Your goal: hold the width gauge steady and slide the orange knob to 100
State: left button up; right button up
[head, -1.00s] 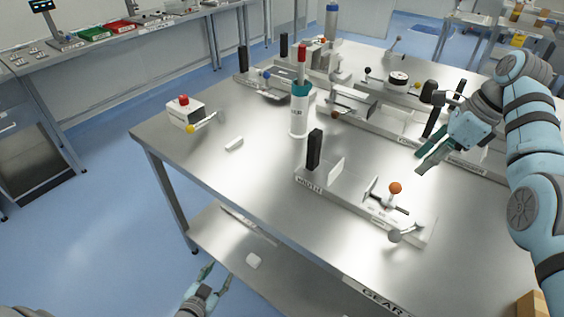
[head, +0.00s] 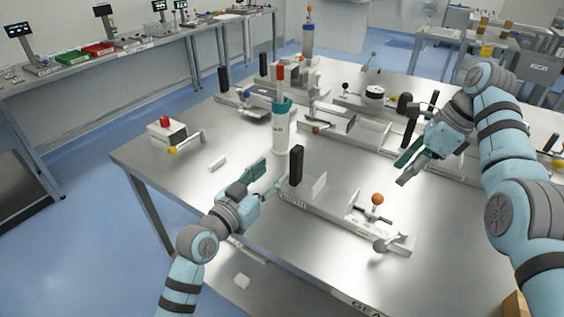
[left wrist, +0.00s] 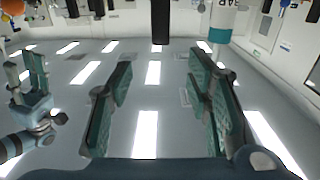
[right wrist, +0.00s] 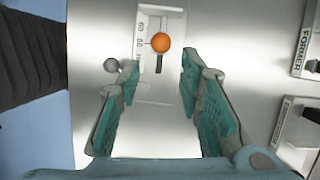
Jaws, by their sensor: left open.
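The width gauge (head: 335,222) is a long pale bar on the metal table, with a black upright post (head: 296,165) at its left end and a white plate beside it. Its orange knob (head: 377,199) stands near the right end. In the right wrist view the knob (right wrist: 160,42) is beside a printed scale, beyond the fingertips; its reading is unclear. My left gripper (head: 274,176) is open just left of the post, apparently not touching it. The post (left wrist: 160,20) shows ahead between its fingers. My right gripper (head: 401,170) is open and empty above the table, behind the knob.
A white cylinder with a teal band and red top (head: 281,130) stands close behind my left gripper. A box with a red button (head: 166,132) and a small white block (head: 217,162) are at left. Other fixtures fill the back.

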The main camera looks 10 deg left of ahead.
aim_at(293, 153)
pick_arm(q)
jog(key=x, duration=1.2)
jog(key=shift+w+d+f, duration=0.1)
jog(key=shift+w, duration=0.15)
jog(key=shift+c, duration=0.2)
grip_shut()
